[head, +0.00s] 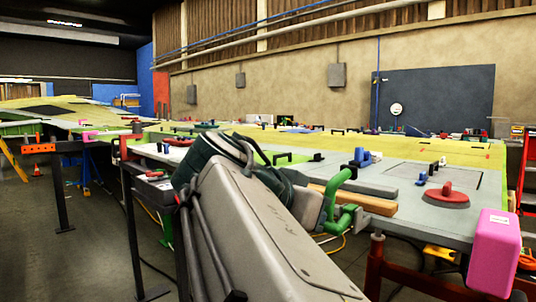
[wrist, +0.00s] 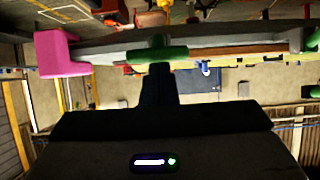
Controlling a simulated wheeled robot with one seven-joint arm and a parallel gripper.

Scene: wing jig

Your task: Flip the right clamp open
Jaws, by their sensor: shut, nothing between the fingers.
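The right clamp (head: 345,180) is green. It sits at the near edge of the grey jig table (head: 400,178), just right of my arm's end in the head view. One green bar stands up and bends over; another green part lies lower. In the wrist view the same clamp (wrist: 158,52) lies straight ahead of my fingers. My gripper (wrist: 158,72) is shut and empty, its dark fingers pointing at the clamp's green bar. The fingertips are very close to it; I cannot tell whether they touch. In the head view my arm hides most of the gripper.
A pink block (head: 493,240) sticks out at the table's right corner. A wooden strip (head: 352,198) runs along the near edge. A red handle piece (head: 446,195) and blue fixtures (head: 361,157) stand on the table. Another green part (wrist: 313,40) shows at the wrist view's right edge.

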